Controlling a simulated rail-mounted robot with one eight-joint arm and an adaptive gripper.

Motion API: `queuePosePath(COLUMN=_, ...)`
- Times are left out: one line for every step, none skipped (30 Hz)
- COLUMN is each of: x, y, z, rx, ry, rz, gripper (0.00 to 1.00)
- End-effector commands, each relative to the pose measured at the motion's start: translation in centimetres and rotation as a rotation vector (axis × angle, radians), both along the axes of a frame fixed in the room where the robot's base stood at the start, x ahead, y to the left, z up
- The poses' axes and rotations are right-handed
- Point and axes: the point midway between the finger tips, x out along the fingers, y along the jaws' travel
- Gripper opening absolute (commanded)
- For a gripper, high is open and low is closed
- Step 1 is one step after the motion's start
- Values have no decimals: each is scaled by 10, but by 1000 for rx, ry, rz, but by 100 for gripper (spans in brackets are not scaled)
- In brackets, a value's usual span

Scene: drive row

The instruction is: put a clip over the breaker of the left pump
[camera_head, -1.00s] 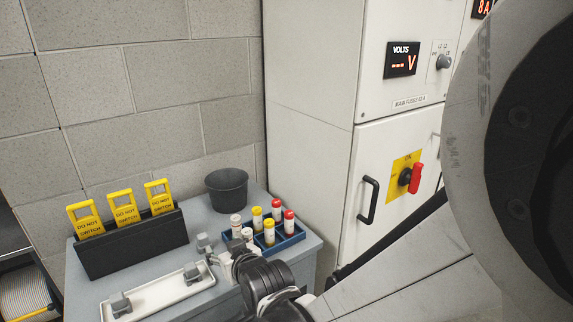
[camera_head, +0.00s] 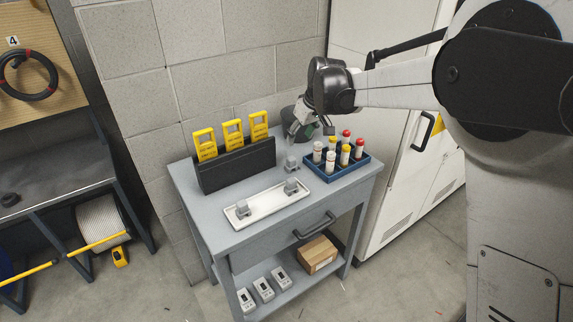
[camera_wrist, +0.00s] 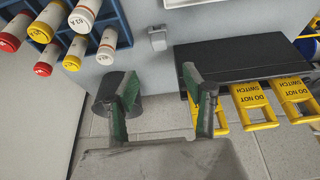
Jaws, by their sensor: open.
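Two grey clips sit on the white tray (camera_head: 270,200), one at its left end (camera_head: 243,208) and one at its right end (camera_head: 291,187). A third grey clip (camera_head: 291,163) stands on the cart top behind the tray; one grey clip also shows in the wrist view (camera_wrist: 157,38). My gripper (camera_head: 300,131) is open and above the back of the cart, near the dark bucket (camera_head: 287,115), which it partly hides. In the wrist view my gripper's (camera_wrist: 160,82) fingers are apart with nothing between them. The left pump's breaker cannot be made out.
A black holder (camera_head: 238,170) with yellow "do not switch" tags stands left of my gripper. A blue rack (camera_head: 350,172) of red- and yellow-capped fuses stands right. A pale cabinet (camera_head: 395,180) is beside the cart (camera_head: 240,240). Its lower shelf holds a cardboard box (camera_head: 317,254).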

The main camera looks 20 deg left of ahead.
Motion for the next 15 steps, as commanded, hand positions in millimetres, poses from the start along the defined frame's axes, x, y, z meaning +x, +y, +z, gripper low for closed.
queuePosePath(x=2, y=3, z=-9, rx=0, ry=0, rz=0, gripper=46)
queuePosePath(x=3, y=5, z=-14, rx=1, ry=-1, rz=0, gripper=46)
queuePosePath(x=5, y=7, z=-21, rx=1, ry=-1, rz=0, gripper=46)
queuePosePath(x=6, y=9, z=-26, rx=1, ry=-1, rz=0, gripper=46)
queuePosePath(x=7, y=11, z=-32, rx=1, ry=-1, rz=0, gripper=46)
queuePosePath(x=9, y=13, z=-39, rx=1, ry=-1, rz=0, gripper=46)
queuePosePath(x=10, y=15, z=-43, rx=1, ry=-1, rz=0, gripper=46)
queuePosePath(x=11, y=17, z=-48, rx=1, ry=-1, rz=0, gripper=46)
queuePosePath(x=12, y=18, z=-53, rx=2, ry=-1, rz=0, gripper=46)
queuePosePath(x=13, y=20, z=-57, rx=1, ry=-2, rz=0, gripper=46)
queuePosePath(x=14, y=21, z=-60, rx=1, ry=-2, rz=0, gripper=46)
queuePosePath(x=14, y=22, z=-63, rx=1, ry=-2, rz=0, gripper=46)
queuePosePath(x=15, y=23, z=-65, rx=1, ry=-2, rz=0, gripper=46)
queuePosePath(x=15, y=23, z=-67, rx=1, ry=-2, rz=0, gripper=46)
queuePosePath(x=16, y=23, z=-69, rx=1, ry=-2, rz=0, gripper=46)
